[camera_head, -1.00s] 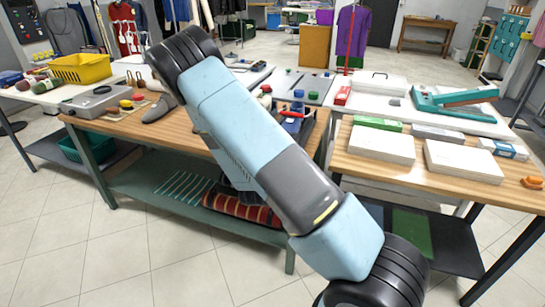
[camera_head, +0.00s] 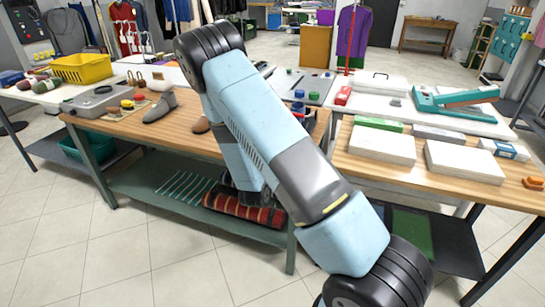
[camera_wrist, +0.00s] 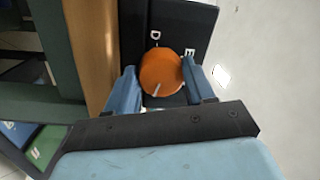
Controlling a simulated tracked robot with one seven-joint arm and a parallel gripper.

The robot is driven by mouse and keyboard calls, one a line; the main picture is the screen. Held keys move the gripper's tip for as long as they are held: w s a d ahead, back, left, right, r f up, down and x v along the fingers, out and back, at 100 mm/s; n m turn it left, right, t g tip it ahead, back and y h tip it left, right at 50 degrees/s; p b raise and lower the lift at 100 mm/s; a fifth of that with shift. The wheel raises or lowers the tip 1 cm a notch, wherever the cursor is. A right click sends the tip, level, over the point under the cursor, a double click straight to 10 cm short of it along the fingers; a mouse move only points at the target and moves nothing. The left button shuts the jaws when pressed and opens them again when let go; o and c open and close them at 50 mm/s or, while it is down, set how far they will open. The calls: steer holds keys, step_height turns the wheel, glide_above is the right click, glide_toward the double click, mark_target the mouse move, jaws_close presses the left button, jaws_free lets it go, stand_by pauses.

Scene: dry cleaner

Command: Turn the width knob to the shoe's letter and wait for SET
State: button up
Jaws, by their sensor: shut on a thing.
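In the wrist view an orange round knob (camera_wrist: 161,72) stands on a black panel (camera_wrist: 205,22). A white pointer line on it runs toward the bottom of the picture. The white letters D and E show above it and to its upper right; any other letters are hidden. My gripper (camera_wrist: 160,78) has its blue fingers on both sides of the knob, shut on it. In the head view a grey shoe (camera_head: 160,106) lies on the wooden bench (camera_head: 185,135). A brown rounded thing, perhaps another shoe (camera_head: 201,126), is partly behind my arm. No SET sign is readable.
A grey device (camera_head: 97,101) and yellow crate (camera_head: 80,68) are at the left. White boxes (camera_head: 381,145) lie on the right bench. A small bright white patch (camera_wrist: 221,76) shows right of the panel in the wrist view; I cannot tell what it is.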

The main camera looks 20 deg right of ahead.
steer(key=shift+f, duration=0.1)
steer(key=o, duration=1)
steer(key=shift+o, duration=0.2)
steer(key=v, duration=1.3)
steer(key=shift+s+a, duration=0.2)
steer(key=shift+s, duration=0.15)
